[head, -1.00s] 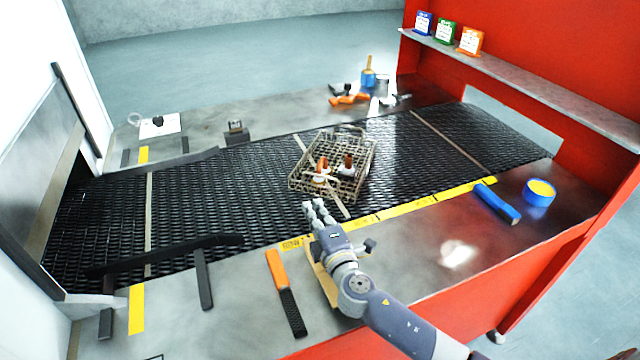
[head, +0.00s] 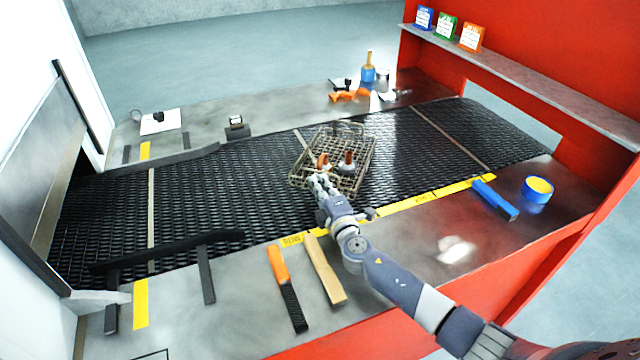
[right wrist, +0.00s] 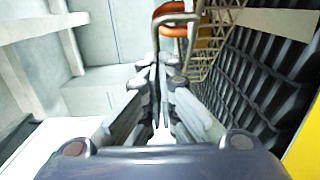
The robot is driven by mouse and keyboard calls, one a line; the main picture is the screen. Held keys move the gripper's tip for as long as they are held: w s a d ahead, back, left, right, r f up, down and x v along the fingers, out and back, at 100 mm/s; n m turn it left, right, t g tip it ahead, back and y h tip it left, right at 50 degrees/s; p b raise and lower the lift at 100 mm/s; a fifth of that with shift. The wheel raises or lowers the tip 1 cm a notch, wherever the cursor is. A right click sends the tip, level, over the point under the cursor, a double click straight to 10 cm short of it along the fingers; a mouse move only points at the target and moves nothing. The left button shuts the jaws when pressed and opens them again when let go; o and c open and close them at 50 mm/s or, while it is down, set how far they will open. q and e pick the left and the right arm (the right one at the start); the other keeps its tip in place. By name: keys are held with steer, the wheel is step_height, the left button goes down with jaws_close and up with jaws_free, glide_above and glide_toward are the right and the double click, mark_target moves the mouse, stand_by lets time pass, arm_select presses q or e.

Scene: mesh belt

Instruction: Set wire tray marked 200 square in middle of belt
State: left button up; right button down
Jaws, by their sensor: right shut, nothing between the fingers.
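The wire tray (head: 357,178) sits on the black mesh belt (head: 230,195), turned at an angle to the belt's edges. It holds parts with orange and brown tops (head: 323,161). I cannot read a 200 mark on it. My right gripper (head: 320,181) is shut and empty at the tray's near left corner, hiding part of that side; I cannot tell whether it touches. In the right wrist view its fingers (right wrist: 160,85) are together, with the tray's wires (right wrist: 204,52) and an orange part just beyond. My left gripper is not in view.
Pale belt strips cross the mesh left and right of the tray. The red frame stands right; the belt's left stretch is clear.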

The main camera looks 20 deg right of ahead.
steer(key=d+b, duration=0.1)
steer(key=d, duration=0.1)
steer(key=w+d+b, duration=0.1)
steer(key=d, duration=0.2)
steer(key=w+d+b, duration=0.1)
steer(key=d, duration=0.1)
steer(key=shift+d+f+b, duration=0.1)
steer(key=shift+d+b, duration=0.2)
steer(key=shift+b, duration=0.1)
steer(key=shift+d, duration=0.4)
steer(key=shift+a, duration=0.15)
